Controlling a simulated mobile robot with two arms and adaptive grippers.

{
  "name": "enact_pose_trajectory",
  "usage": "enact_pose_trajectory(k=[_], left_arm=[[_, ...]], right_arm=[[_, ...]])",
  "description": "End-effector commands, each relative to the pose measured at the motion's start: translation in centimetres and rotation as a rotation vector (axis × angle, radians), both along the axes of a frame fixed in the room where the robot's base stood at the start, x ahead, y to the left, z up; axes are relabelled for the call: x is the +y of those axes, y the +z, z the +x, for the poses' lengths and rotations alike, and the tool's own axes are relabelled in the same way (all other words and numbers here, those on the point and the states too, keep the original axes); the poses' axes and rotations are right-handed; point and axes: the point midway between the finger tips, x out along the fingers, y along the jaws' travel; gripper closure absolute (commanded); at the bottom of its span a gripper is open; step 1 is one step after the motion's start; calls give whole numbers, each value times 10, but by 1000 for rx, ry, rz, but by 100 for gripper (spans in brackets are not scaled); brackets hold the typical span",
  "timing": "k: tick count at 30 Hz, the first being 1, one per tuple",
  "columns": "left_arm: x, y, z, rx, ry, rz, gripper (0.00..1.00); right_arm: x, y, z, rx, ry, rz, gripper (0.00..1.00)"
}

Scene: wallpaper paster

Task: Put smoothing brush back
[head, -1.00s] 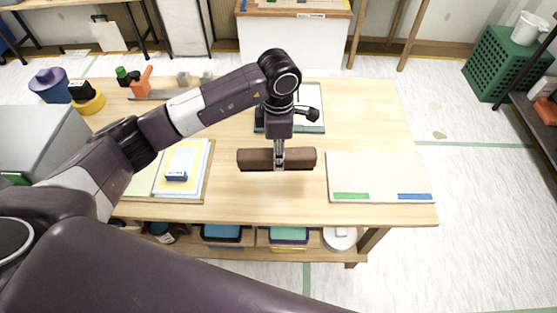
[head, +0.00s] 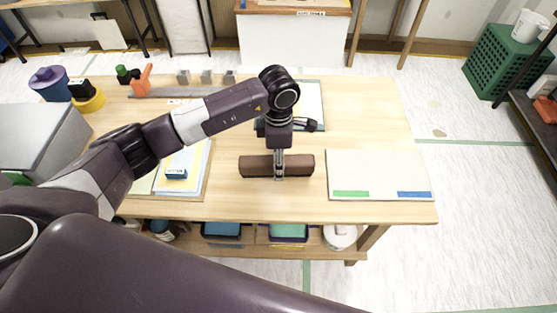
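The smoothing brush (head: 255,167) appears as a long brown bar lying crosswise in the head view, over the near middle of the wooden table (head: 385,110). My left gripper (head: 279,166) points down and is shut on the middle of the brush. I cannot tell whether the brush touches the tabletop or hangs just above it. A grey rail (head: 165,91) with small grey blocks lies at the back left of the table, partly behind my arm. My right gripper is not in view.
A pale board (head: 378,172) with green and blue strips lies right of the brush. Papers on a brown board (head: 207,180) lie to the left. A green-edged tray (head: 320,103) sits behind the gripper. Orange tool (head: 143,80), yellow roll (head: 90,102) and blue pot (head: 50,82) stand back left.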

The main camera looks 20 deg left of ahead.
Motion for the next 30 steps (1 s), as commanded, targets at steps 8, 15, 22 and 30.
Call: enact_pose_trajectory(k=[8, 15, 22, 30], left_arm=[[0, 5, 1, -3, -1, -1, 50], [-2, 46, 1, -6, -2, 0, 50], [-2, 74, -1, -2, 0, 1, 50], [-2, 78, -2, 1, 0, 1, 50]], right_arm=[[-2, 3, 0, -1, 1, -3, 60], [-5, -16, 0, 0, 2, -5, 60], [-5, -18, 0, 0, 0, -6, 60], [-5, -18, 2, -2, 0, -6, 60]])
